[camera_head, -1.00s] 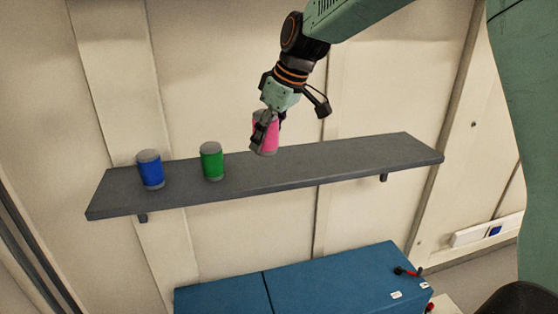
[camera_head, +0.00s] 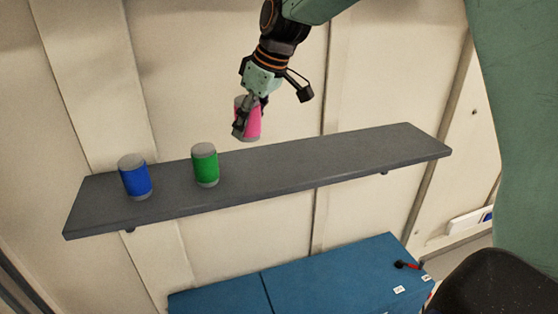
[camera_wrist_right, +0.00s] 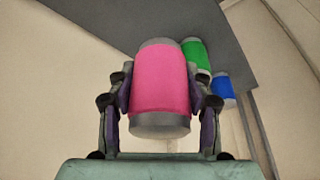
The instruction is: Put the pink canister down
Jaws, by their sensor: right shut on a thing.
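The pink canister (camera_head: 253,122), with grey ends, is held in my right gripper (camera_head: 246,118) in the head view. It appears raised above the grey shelf (camera_head: 330,156), to the right of the green canister; the exact gap to the shelf is hard to tell. In the right wrist view the pink canister (camera_wrist_right: 160,82) sits between the two fingers of my right gripper (camera_wrist_right: 160,100), which are shut on its sides. My left gripper is not in view.
A green canister (camera_head: 205,166) and a blue canister (camera_head: 135,178) stand upright on the shelf's left part. The shelf's right part is bare. A blue cabinet (camera_head: 330,275) stands below, with a small red and black item (camera_head: 408,265) on top.

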